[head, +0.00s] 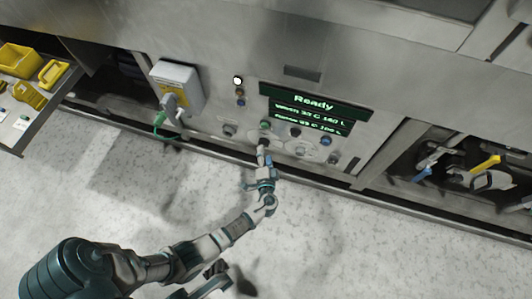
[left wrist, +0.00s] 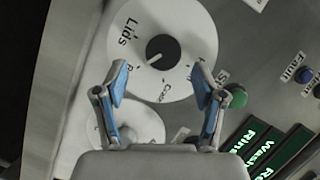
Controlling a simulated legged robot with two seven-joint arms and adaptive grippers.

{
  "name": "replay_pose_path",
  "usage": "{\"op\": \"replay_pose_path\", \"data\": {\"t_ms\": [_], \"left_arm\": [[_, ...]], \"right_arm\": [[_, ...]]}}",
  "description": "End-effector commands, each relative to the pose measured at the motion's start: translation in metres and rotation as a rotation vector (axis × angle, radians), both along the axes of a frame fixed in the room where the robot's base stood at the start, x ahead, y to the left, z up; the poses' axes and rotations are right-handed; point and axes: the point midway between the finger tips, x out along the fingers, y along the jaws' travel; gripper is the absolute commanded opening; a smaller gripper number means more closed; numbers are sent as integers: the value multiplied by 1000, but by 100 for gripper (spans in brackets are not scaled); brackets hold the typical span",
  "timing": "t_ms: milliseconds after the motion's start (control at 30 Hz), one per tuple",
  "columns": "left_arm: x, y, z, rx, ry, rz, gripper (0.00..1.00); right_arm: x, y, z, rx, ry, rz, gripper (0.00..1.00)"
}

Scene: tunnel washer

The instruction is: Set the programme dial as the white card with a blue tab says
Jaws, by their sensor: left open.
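In the left wrist view a large white dial (left wrist: 187,23) with a dark round knob (left wrist: 163,49) lies beyond my left gripper (left wrist: 161,88). The knob's pale pointer mark faces lower left, between "Lids" and a partly hidden label. "Crate" is lettered below the knob. The two blue-padded fingers are open, on either side of the lower dial, with nothing between them. In the head view the left gripper (head: 263,160) is at the lower panel and covers part of the dial area. A small white card (head: 22,122) lies on the left shelf; its tab and writing are too small to read.
A lit display (head: 314,104) reads "Ready" above the controls. A smaller dial (left wrist: 140,120) and a green button (left wrist: 237,97) flank the gripper. A grey box (head: 176,86) with a green cable juts out left. Yellow bins (head: 18,60) stand on the shelf. The floor is clear.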

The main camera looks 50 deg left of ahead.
Motion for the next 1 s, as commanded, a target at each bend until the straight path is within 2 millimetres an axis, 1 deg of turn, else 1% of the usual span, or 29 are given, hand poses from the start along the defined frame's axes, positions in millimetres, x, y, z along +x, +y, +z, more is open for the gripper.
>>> {"op": "replay_pose_path", "data": {"t_ms": [33, 200, 300, 400, 533, 1000], "left_arm": [[-8, -11, 1, -3, 0, -2, 70], [-30, -39, 7, -4, 1, -1, 70], [-39, -51, 9, -2, 2, -4, 70], [-45, -58, 11, -1, 2, -1, 70], [-47, -62, 12, -1, 1, -2, 70], [-47, -62, 12, -1, 1, -2, 70]], "right_arm": [[0, 0, 0, 1, 0, 0, 40], [0, 0, 0, 1, 0, 0, 40], [0, 0, 0, 2, 1, -1, 40], [0, 0, 0, 2, 1, -1, 40], [0, 0, 0, 2, 1, -1, 40], [4, 0, -2, 3, 5, 0, 40]]}}
